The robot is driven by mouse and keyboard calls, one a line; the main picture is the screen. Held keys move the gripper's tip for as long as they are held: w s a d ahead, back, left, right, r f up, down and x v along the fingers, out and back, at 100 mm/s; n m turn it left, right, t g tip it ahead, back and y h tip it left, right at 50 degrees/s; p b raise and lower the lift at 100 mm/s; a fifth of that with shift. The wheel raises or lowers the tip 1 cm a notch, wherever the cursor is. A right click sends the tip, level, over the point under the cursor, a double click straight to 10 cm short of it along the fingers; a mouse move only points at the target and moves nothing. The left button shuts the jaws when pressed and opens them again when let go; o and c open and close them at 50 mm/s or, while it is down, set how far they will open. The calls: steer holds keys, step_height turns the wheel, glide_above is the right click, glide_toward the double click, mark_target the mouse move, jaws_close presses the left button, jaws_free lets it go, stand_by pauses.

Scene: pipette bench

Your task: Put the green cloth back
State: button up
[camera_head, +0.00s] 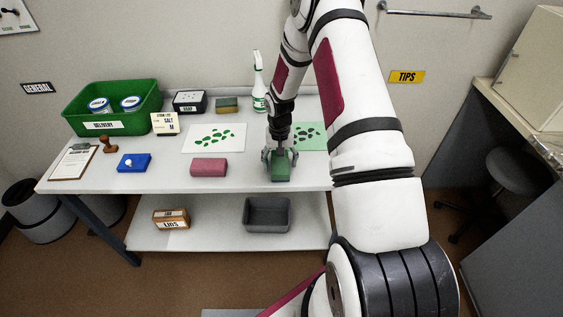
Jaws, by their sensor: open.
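The green cloth (281,174) appears as a small folded green block near the front edge of the white table, right of centre. My gripper (279,160) points down right over it, open, with its fingers on either side of the block's back part. I cannot tell whether the fingers touch it. My arm hides part of the table to the right.
A pink block (209,167) and a blue one (134,162) lie left along the front. Behind are a white spotted sheet (216,138), a green spotted sheet (311,137), a spray bottle (259,88) and a green delivery bin (148,117). A grey tray (267,226) sits on the shelf below.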

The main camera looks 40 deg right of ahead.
step_height(320, 180, up, 12)
steer(key=b, duration=0.1)
step_height(320, 180, up, 10)
steer(key=n+t, duration=0.1)
glide_above(280, 161)
steer(key=s+a, duration=0.2)
steer(key=a, duration=0.2)
steer(key=s+a+r+n+t+h, duration=0.1)
steer(key=s+a+r, duration=0.25)
steer(key=r, duration=0.25)
steer(key=s+a+r+n, duration=0.1)
steer(key=s+a+r, duration=0.25)
steer(key=r, duration=0.25)
steer(key=s+a+r+n+t, duration=0.1)
steer(key=s+a+r, duration=0.1)
steer(key=s, duration=0.3)
steer(key=s+a+r+n+t, duration=0.1)
steer(key=s+a+r, duration=0.1)
steer(key=s+a, duration=0.2)
steer(key=s+a+r+n+t+y, duration=0.1)
steer(key=s+a+r, duration=0.1)
steer(key=s, duration=0.5)
steer(key=shift+s+a+r+n, duration=0.35)
steer(key=shift+a+r+n, duration=0.05)
steer(key=shift+a, duration=0.15)
steer(key=shift+c, duration=0.5)
